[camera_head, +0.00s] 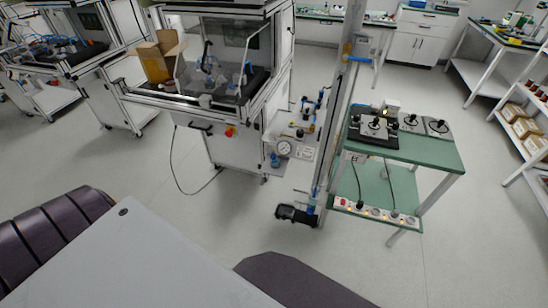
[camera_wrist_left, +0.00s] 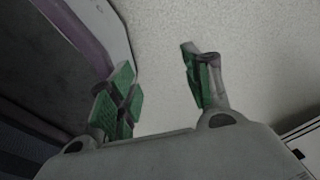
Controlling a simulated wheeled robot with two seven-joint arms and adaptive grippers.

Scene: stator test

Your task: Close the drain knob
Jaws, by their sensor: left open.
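The drain knob cannot be picked out for sure. In the head view, small blue fittings (camera_head: 311,209) sit low on the tall vertical tube (camera_head: 340,100), just above a black part (camera_head: 297,214) near the floor. More blue-handled valves (camera_head: 308,105) and a round gauge (camera_head: 284,149) are on the panel left of the tube. My left gripper (camera_wrist_left: 160,80) shows in the left wrist view, open and empty, its green-padded fingers apart over pale floor. No valve or knob shows in that view. Neither gripper shows in the head view.
A green two-shelf table (camera_head: 430,153) with dark devices on top and a power strip (camera_head: 375,212) below stands right of the tube. A white-framed test cabinet (camera_head: 225,140) stands to its left, with a loose black cable (camera_head: 178,170). The floor in front (camera_head: 220,225) is clear.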

